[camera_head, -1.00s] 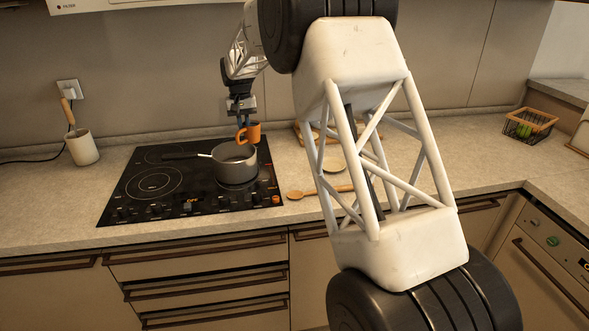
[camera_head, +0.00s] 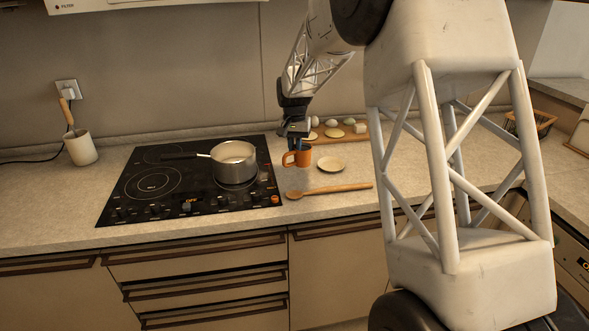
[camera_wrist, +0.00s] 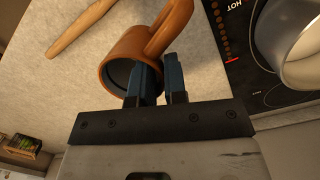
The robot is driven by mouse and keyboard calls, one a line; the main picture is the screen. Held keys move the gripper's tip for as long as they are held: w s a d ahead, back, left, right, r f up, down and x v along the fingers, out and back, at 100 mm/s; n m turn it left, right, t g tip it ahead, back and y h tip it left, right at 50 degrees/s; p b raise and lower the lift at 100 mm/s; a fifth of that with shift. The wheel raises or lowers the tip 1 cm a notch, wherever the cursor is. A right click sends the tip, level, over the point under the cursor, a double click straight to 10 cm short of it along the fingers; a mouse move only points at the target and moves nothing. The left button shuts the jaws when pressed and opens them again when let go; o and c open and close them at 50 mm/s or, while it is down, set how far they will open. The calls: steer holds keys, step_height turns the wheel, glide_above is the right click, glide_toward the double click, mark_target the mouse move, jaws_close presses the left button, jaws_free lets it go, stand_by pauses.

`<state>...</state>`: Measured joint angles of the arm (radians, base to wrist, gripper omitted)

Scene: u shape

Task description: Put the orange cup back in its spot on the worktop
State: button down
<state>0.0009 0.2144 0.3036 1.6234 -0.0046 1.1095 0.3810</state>
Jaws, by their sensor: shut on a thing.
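The orange cup (camera_head: 303,158) is upright, just right of the hob, over the worktop (camera_head: 262,228). I cannot tell whether its base touches the worktop. My gripper (camera_head: 296,144) comes down on it from above. In the wrist view my gripper (camera_wrist: 159,82) is shut on the rim wall of the orange cup (camera_wrist: 122,48), one dark finger inside and the other outside, beside the handle. The handle points left in the head view. The inside of the cup is partly hidden by the finger.
A pale dish (camera_head: 332,163) lies close right of the cup. A wooden spoon (camera_head: 330,190) lies in front. A board (camera_head: 354,137) with several small items stands behind. A grey pot (camera_head: 234,162) sits on the black hob (camera_head: 130,205) to the left. A white utensil holder (camera_head: 81,148) stands far left.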

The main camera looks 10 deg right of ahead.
mark_target(298, 161)
steer(key=shift+s+f+m, duration=0.8)
steer(key=shift+s+m, duration=0.25)
steer(key=shift+m, duration=0.05)
steer(key=shift+s+f+m, duration=0.8)
steer(key=shift+s+m, duration=0.25)
steer(key=shift+m, duration=0.05)
steer(key=shift+w, duration=0.1)
steer(key=w+f, duration=0.1)
steer(key=w, duration=1.4)
steer(key=shift+w+f, duration=0.25)
steer(key=shift+w, duration=0.15)
steer(key=shift+f, duration=1.75)
steer(key=shift+f, duration=0.15)
steer(key=c, duration=1.2)
jaws_free()
steer(key=shift+o, duration=0.2)
step_height(298, 161, up, 12)
steer(key=w, duration=0.1)
steer(key=shift+w+d, duration=0.15)
steer(key=shift+d, duration=0.05)
